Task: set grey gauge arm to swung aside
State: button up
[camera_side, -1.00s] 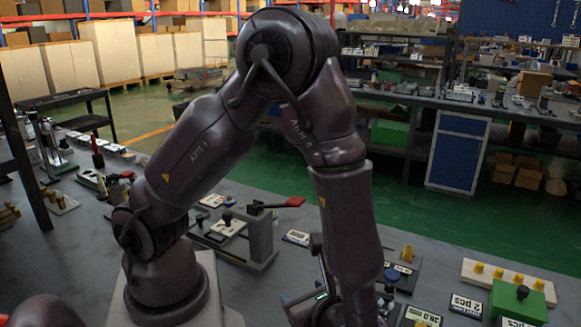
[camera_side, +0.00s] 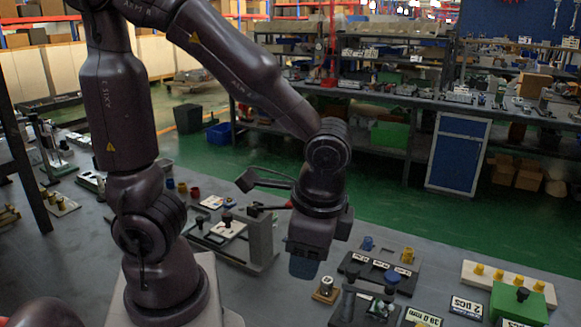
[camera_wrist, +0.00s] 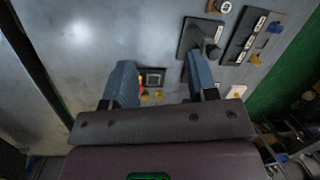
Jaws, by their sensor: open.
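The grey gauge arm (camera_wrist: 211,49) appears to be the bar on a round post on a dark plate (camera_wrist: 188,42) in the wrist view. In the side view the same fixture seems to be the dark plate with grey-topped posts (camera_side: 349,296) at the front centre. Which way the arm is set is hard to tell. My gripper (camera_side: 303,268) points down, left of and above this fixture. In the wrist view its blue fingers (camera_wrist: 161,82) are wide apart with nothing held; the right finger overlaps the view of the fixture's lower edge.
A plate with a blue knob (camera_side: 367,243) and a yellow knob (camera_side: 407,254) stands behind the fixture. A small wooden block (camera_side: 326,290) lies beside it. A green box (camera_side: 517,304) and a wooden peg strip (camera_side: 508,280) are at the right. A grey clamp stand (camera_side: 262,243) is left of my gripper.

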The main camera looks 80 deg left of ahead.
jog(key=s+a+r+n+t+h, duration=0.1)
jog(key=a+r+n+t, duration=0.3)
jog(key=r, duration=0.6)
jog(key=shift+s+a+r+n+t+h, duration=0.15)
jog(key=shift+a+r+n+t+h, duration=0.2)
jog(key=shift+n+t+h, duration=0.6)
jog(key=shift+m+t+y, duration=0.25)
jog(key=shift+y, duration=0.1)
